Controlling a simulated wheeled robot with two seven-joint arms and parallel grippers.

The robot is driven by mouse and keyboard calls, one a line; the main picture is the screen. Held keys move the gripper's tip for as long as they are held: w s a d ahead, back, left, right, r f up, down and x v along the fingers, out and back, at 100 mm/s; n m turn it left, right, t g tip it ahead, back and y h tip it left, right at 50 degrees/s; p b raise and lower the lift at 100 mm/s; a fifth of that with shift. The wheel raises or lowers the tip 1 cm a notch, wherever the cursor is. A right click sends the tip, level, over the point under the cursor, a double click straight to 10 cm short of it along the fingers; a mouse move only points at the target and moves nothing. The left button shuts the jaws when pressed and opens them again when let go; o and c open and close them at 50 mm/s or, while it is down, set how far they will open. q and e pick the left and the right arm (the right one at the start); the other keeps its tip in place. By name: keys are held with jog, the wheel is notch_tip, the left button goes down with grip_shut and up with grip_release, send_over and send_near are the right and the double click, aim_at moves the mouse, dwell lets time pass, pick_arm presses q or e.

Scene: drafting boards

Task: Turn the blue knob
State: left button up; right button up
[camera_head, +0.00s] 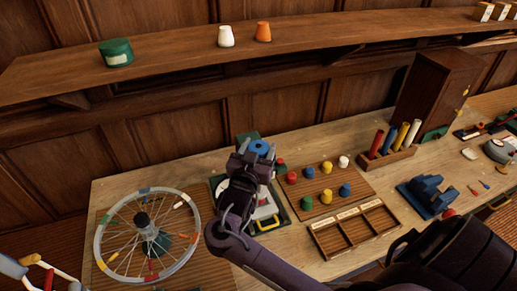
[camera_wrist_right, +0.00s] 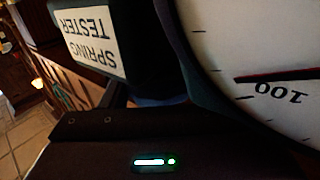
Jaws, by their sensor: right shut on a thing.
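The blue knob (camera_head: 259,146) sits at the top of a green device at the back of the bench in the head view. My right gripper (camera_head: 257,152) is shut on the knob, with a finger at each side of it. My wrist hides much of the device below. In the right wrist view a label (camera_wrist_right: 92,38) reads "SPRING TESTER", upside down. Beside it is a white dial (camera_wrist_right: 255,45) with a red needle (camera_wrist_right: 280,76) close to the mark 100. My left gripper is not in view.
A spoked wheel (camera_head: 101,235) lies left of the device. A board of coloured knobs (camera_head: 312,182) and a divided wooden tray (camera_head: 316,233) are to its right. A shelf (camera_head: 180,55) with a green tin (camera_head: 116,53) and two small cups runs above the bench.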

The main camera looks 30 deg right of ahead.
jog(key=shift+r, duration=0.1)
dwell(0.3)
jog(key=o, duration=1)
jog(key=b+v, duration=0.3)
jog(key=v, duration=0.4)
jog(key=shift+s+a, duration=0.2)
jog(key=shift+a, duration=0.05)
